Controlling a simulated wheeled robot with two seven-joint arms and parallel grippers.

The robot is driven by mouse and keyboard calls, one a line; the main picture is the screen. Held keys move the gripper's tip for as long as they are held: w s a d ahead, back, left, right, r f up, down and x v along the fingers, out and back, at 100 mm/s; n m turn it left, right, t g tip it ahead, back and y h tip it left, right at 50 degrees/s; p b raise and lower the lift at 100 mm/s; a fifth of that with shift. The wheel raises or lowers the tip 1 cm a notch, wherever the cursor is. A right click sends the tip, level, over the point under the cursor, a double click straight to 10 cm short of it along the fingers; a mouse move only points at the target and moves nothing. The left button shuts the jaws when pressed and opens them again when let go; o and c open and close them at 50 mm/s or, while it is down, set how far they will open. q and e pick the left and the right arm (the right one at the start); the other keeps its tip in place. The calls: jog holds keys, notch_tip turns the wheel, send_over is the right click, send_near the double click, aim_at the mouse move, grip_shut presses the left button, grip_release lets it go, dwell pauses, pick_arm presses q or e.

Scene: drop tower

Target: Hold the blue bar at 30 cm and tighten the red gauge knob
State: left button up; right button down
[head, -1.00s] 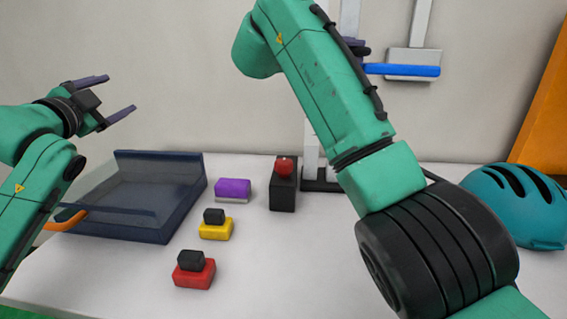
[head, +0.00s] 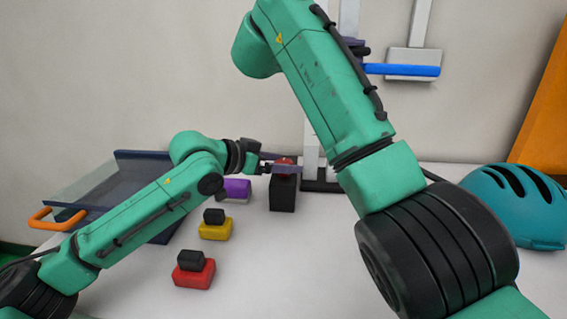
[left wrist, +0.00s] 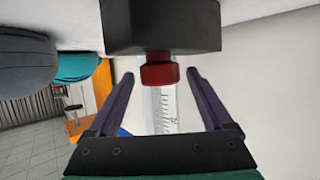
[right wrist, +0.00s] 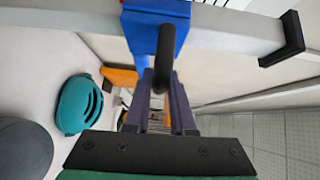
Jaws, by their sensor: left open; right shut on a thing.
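The red gauge knob (head: 284,161) sits on a black block (head: 283,194) on the table. My left gripper (head: 283,168) is at the knob. In the left wrist view its open fingers (left wrist: 160,78) stand on both sides of the red knob (left wrist: 159,70), with a gap on each side. The blue bar (head: 402,70) is raised high against the upright frame. My right gripper (head: 356,46) is shut at its left end, partly hidden by my arm. In the right wrist view the fingers (right wrist: 160,105) close on a black handle (right wrist: 165,58) on the blue bar (right wrist: 143,48).
A white ruled scale (left wrist: 162,115) stands behind the knob. A dark tray (head: 125,175), a purple block (head: 237,188), a yellow block (head: 215,231) and a red block (head: 195,276) lie left. A teal helmet (head: 520,208) lies right. The front middle table is clear.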

pick_arm(q)
jog(key=shift+w+d+f, duration=0.1)
jog(key=shift+w+d, duration=0.2)
grip_shut()
jog(key=shift+a+f+m+h, duration=0.1)
jog(key=shift+m+h, duration=0.2)
jog(key=shift+w+m+g+h, duration=0.1)
jog(key=shift+m+g+h, duration=0.6)
jog(key=shift+g, duration=0.4)
jog(key=m+g+h, duration=0.1)
jog(key=m+g, duration=0.2)
jog(key=shift+w+a+r+m+g+h, duration=0.1)
jog(key=shift+r+m+g+h, duration=0.15)
jog(key=shift+m+g, duration=0.3)
jog(key=shift+w+a+r+m+g+h, duration=0.1)
jog(key=shift+m+g+h, duration=0.15)
jog(key=shift+m+g, duration=0.25)
jog(key=shift+m, duration=0.25)
jog(key=shift+s+d+f+g, duration=0.15)
jog(key=shift+s+f+g, duration=0.1)
jog(key=shift+g, duration=0.1)
